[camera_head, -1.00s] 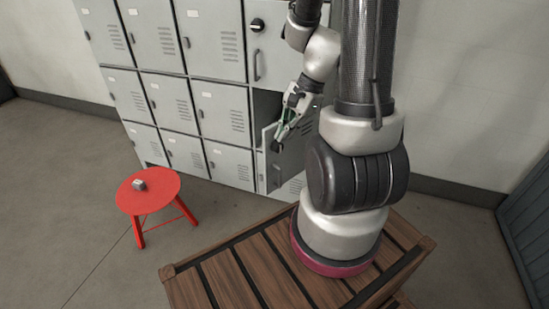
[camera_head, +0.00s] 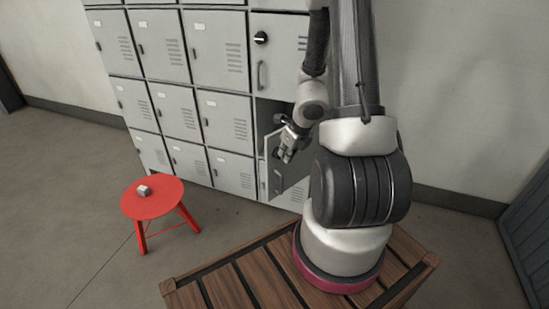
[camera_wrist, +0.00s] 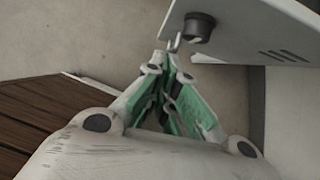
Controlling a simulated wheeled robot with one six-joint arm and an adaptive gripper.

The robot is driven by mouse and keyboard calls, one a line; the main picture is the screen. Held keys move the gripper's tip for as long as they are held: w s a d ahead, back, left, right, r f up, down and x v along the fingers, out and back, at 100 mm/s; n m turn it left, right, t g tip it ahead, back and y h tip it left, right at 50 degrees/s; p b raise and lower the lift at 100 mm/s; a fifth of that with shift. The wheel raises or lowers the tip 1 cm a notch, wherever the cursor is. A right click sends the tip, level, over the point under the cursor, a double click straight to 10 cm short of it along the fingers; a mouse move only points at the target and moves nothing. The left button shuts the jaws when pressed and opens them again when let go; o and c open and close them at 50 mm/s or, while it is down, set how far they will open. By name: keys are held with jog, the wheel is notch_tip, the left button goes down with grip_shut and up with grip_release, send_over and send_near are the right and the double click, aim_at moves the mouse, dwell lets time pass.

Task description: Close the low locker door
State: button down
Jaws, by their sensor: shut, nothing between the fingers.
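The low locker door (camera_head: 291,175) is grey and stands ajar at the right of the bottom rows, below a dark opening (camera_head: 268,112). A dark handle shows near its left edge. In the wrist view, the door (camera_wrist: 250,22) fills the upper right, with a dark round knob and vent slots. My gripper (camera_head: 284,156) is at the door's upper part; in the wrist view its green-padded fingers (camera_wrist: 172,62) are shut and empty, with the tips just left of and below the knob. I cannot tell whether they touch the door.
Other grey lockers (camera_head: 190,110) fill the wall to the left, and their doors look shut. A blue-grey panel (camera_head: 526,225) stands far right.

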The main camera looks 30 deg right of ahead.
aim_at(274, 157)
jog(key=shift+w+a+f, duration=0.15)
jog(key=shift+w+f, duration=0.7)
jog(key=shift+w, duration=0.15)
jog(key=shift+w+a+f, duration=0.2)
jog(key=shift+w+f, duration=0.7)
jog(key=shift+w, duration=0.1)
jog(key=shift+w+a+f, duration=0.15)
jog(key=shift+w+f, duration=0.7)
jog(key=shift+w, duration=0.15)
